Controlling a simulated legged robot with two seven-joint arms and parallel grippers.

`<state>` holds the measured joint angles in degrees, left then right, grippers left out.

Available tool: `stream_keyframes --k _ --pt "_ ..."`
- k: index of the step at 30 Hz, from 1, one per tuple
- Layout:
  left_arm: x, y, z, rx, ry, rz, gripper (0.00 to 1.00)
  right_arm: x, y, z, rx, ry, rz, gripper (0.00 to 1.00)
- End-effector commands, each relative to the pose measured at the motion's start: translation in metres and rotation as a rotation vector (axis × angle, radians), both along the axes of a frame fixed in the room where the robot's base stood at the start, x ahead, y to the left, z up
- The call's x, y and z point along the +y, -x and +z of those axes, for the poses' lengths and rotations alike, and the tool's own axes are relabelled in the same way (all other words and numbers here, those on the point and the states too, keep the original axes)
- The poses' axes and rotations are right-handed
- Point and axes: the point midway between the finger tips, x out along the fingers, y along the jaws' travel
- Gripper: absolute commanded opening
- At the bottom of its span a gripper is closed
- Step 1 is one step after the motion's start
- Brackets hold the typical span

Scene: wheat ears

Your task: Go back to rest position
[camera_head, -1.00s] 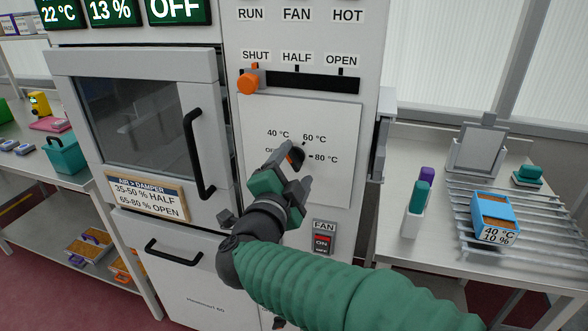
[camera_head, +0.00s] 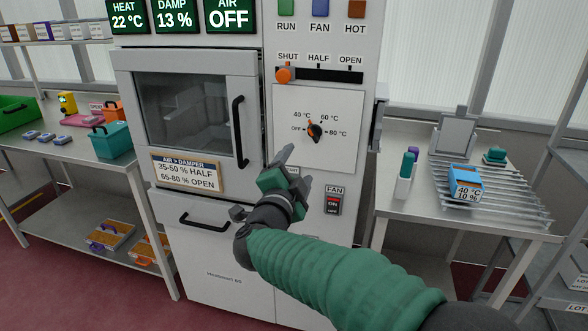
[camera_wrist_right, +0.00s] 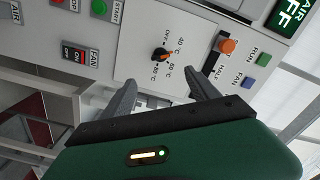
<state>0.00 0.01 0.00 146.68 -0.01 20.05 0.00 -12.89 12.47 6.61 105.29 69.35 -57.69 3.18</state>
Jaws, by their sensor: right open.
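My right gripper (camera_head: 294,168) is open and empty in front of the dryer's white control panel (camera_head: 340,155), below and left of the temperature knob (camera_head: 315,132). In the right wrist view its two fingers (camera_wrist_right: 160,90) stand apart with nothing between them, and the knob (camera_wrist_right: 162,55) shows beyond them, clear of both. The knob is black with an orange mark, and its dial runs from OFF to 80 °C. My green-sleeved right arm comes in from the lower right. My left gripper is not in view.
The dryer door (camera_head: 195,105) is closed, with a black handle. The orange damper slider (camera_head: 285,75) is at SHUT. A side table at right holds a blue box (camera_head: 466,184) on a rack (camera_head: 505,200). A bench at left holds a teal basket (camera_head: 110,140).

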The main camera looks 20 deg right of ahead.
Motion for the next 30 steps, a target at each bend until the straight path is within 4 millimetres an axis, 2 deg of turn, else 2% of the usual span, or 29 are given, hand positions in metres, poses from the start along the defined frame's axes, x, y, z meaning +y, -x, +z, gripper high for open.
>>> stream_keyframes --k 7,10,11,14,15,17,18,21,25,30 --pt "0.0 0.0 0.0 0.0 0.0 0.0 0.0 0.002 0.001 0.001 -0.001 0.004 0.002 0.69" --pt "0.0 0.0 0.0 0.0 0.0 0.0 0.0 0.008 -0.003 -0.009 0.041 0.047 0.068 0.69" --pt "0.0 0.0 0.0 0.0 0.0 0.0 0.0 0.012 -0.005 -0.017 0.073 0.078 0.116 0.69" --pt "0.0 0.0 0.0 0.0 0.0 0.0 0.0 0.034 -0.001 -0.076 0.282 0.225 0.363 0.69" --pt "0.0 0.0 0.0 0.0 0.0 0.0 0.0 0.041 0.01 -0.108 0.39 0.283 0.466 0.69" --pt "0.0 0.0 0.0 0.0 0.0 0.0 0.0 0.049 0.036 -0.157 0.557 0.353 0.606 0.69" --pt "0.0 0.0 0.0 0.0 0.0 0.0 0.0 0.051 0.056 -0.186 0.66 0.389 0.684 0.69" --pt "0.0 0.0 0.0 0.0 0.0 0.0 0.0 0.047 0.11 -0.245 0.886 0.45 0.836 0.69" --pt "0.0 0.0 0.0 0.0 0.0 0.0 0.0 0.035 0.175 -0.295 1.12 0.491 0.972 0.69" --pt "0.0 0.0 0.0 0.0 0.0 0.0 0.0 0.014 0.252 -0.335 1.371 0.515 1.097 0.69"
